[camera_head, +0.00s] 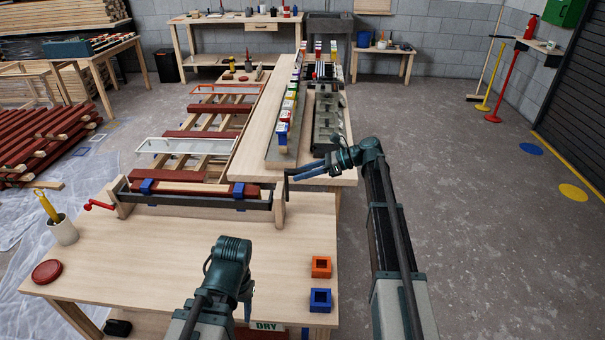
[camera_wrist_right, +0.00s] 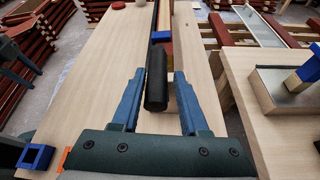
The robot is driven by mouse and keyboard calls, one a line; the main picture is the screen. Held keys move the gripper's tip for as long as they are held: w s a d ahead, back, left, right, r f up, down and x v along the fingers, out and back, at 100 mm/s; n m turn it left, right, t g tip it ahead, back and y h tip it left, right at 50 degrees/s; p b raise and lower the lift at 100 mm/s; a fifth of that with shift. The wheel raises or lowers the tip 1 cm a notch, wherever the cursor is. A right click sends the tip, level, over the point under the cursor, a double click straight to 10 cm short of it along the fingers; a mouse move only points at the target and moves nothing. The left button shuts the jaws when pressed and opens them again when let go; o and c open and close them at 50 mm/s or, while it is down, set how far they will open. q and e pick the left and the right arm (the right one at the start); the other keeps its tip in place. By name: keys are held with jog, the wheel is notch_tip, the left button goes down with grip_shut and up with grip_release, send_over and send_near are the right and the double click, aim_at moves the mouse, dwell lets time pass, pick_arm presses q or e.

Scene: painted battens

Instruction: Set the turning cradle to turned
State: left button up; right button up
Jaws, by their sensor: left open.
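The turning cradle (camera_head: 200,201) spans the far part of the front bench, with blue clamps (camera_head: 147,187) near its ends. It holds a batten, partly painted red-brown and partly bare wood. A red crank handle (camera_head: 97,205) is at its left end. A black grip (camera_wrist_right: 157,78) at its right end shows in the right wrist view. My right gripper (camera_head: 300,172) is at that end, its blue fingers open on either side of the black grip, with small gaps showing. My left gripper (camera_head: 249,301) is open above the bench's near side, mostly hidden behind its wrist.
Orange (camera_head: 321,266) and blue (camera_head: 320,299) square blocks sit at the bench's right. A cup with a yellow-handled tool (camera_head: 62,230) and a red disc (camera_head: 46,272) are at the left. A plank table with paint pots (camera_head: 250,140) adjoins behind. The bench middle is clear.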

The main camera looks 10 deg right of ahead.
jog(key=shift+o, duration=0.7)
jog(key=shift+s, duration=0.1)
jog(key=shift+d+r, duration=0.1)
jog(key=p+v, duration=0.5)
jog(key=v, duration=0.8)
jog(key=shift+d, duration=0.3)
jog(key=shift+s, duration=0.1)
